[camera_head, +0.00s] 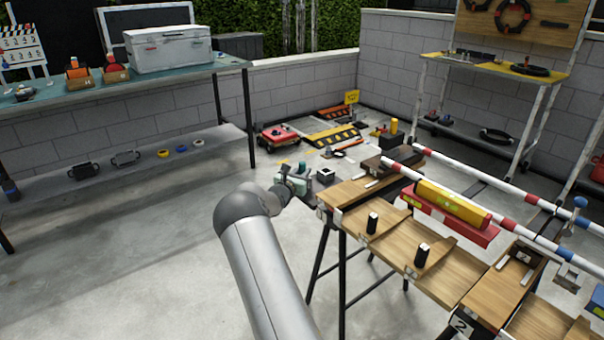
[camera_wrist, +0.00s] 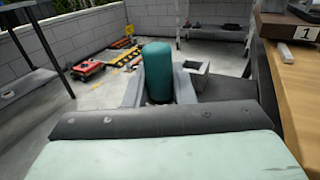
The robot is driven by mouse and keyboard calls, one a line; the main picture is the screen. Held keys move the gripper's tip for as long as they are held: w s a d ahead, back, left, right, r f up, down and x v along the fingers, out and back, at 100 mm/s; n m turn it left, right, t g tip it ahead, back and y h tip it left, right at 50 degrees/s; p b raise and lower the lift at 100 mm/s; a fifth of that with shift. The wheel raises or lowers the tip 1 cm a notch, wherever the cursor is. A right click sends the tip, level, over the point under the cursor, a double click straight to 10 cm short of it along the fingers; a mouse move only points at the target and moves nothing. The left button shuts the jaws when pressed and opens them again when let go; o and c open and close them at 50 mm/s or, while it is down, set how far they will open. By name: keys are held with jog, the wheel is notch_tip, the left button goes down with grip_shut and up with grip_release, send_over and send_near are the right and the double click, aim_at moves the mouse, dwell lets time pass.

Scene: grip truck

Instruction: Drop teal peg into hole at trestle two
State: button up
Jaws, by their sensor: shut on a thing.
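The teal peg (camera_wrist: 158,72) stands upright between the two grey fingers of my gripper (camera_wrist: 159,92) in the wrist view. My gripper is shut on it.
A small grey square holder (camera_head: 326,176) with a dark opening is just right of my gripper. A workbench (camera_head: 110,95) stands left. Floor between is clear.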

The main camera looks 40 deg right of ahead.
aim_at(302, 163)
jog(key=shift+r+p, duration=0.5)
jog(key=shift+r, duration=0.7)
jog(key=shift+r+p, duration=1.1)
jog(key=shift+r, duration=1.35)
jog(key=shift+r, duration=0.1)
notch_tip(302, 163, up, 7)
jog(key=p, duration=0.3)
jog(key=shift+r+p, duration=0.2)
jog(key=shift+p, duration=0.15)
